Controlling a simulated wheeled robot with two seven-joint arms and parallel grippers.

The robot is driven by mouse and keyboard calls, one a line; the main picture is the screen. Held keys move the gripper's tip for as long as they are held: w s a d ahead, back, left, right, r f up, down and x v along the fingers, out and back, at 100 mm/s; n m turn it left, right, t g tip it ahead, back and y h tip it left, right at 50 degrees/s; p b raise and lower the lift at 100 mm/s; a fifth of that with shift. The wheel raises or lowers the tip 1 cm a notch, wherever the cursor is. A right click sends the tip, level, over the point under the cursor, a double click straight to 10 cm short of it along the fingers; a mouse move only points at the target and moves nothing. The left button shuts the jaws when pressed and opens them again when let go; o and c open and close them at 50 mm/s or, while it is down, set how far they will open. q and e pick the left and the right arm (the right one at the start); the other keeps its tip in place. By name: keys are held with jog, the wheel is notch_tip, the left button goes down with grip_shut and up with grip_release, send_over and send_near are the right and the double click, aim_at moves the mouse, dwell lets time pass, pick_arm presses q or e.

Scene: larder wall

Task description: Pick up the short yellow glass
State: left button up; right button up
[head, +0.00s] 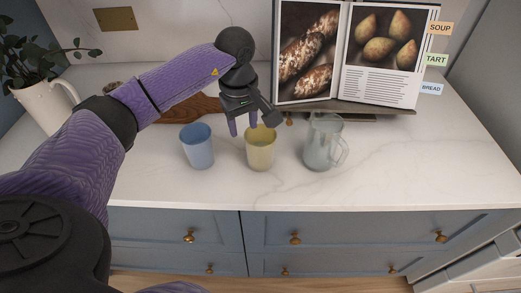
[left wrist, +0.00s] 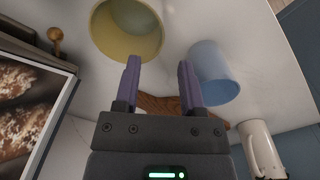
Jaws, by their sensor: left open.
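The short yellow glass (head: 261,150) stands upright on the white marble counter, between a blue glass and a clear jug. My left gripper (head: 243,128) is open and empty, just above and behind the yellow glass, near its rim on the left side. In the left wrist view the yellow glass (left wrist: 127,30) shows its open mouth just beyond the fingertips (left wrist: 159,62), a little to the left. No glass is between the fingers. I cannot tell whether a finger touches the rim. My right gripper is not in view.
A blue glass (head: 197,148) stands close on the left, and a clear glass jug (head: 321,146) on the right. Behind are a wooden board (head: 190,109) and an open cookbook (head: 375,55) on a stand. A white pitcher (head: 45,104) holds a plant. The counter's front strip is clear.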

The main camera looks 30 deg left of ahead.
aim_at(249, 164)
pick_arm(q)
jog(key=f, duration=0.5)
jog(key=d+f+b, duration=0.1)
jog(key=f, duration=0.2)
jog(key=shift+f, duration=0.1)
grip_shut()
dwell(0.9)
